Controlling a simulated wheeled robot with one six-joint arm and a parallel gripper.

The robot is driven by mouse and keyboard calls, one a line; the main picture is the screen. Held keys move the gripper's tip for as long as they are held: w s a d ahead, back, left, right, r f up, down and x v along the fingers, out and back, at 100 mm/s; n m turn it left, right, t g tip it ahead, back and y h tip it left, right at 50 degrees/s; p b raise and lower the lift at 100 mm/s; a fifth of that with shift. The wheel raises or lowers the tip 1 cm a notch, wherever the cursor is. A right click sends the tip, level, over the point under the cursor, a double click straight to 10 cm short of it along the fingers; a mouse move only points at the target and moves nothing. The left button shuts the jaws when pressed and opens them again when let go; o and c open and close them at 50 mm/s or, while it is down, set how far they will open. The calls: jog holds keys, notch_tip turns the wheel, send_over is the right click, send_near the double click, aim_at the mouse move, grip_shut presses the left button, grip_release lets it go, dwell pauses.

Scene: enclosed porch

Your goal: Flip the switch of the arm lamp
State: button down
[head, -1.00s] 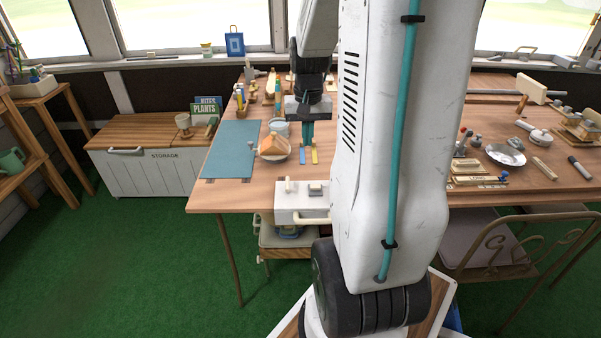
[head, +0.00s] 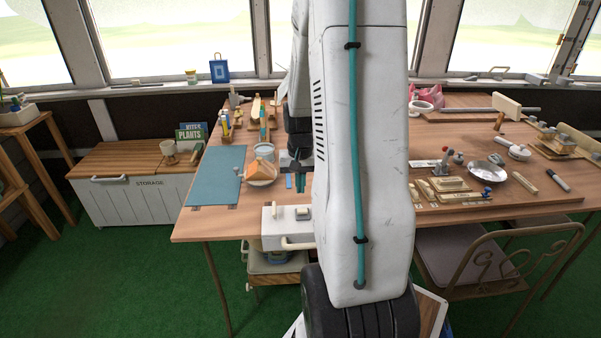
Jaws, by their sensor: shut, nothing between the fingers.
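I cannot make out an arm lamp or its switch for certain; my white arm covers the middle of the table. My gripper (head: 300,186), with teal fingers, points down over the table just left of my arm link. It is shut and looks empty, and part of it is hidden behind the link. Whether its tips touch the tabletop is unclear.
The wooden table (head: 205,222) holds a teal mat (head: 215,172), an orange wedge (head: 262,166) on a plate, a white box with a handle (head: 285,226) at the front edge, and a metal dish (head: 487,171). A chair (head: 470,255) stands front right.

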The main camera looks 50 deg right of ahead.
aim_at(300, 210)
notch_tip(300, 210, down, 7)
jog(key=shift+r, duration=0.15)
dwell(0.4)
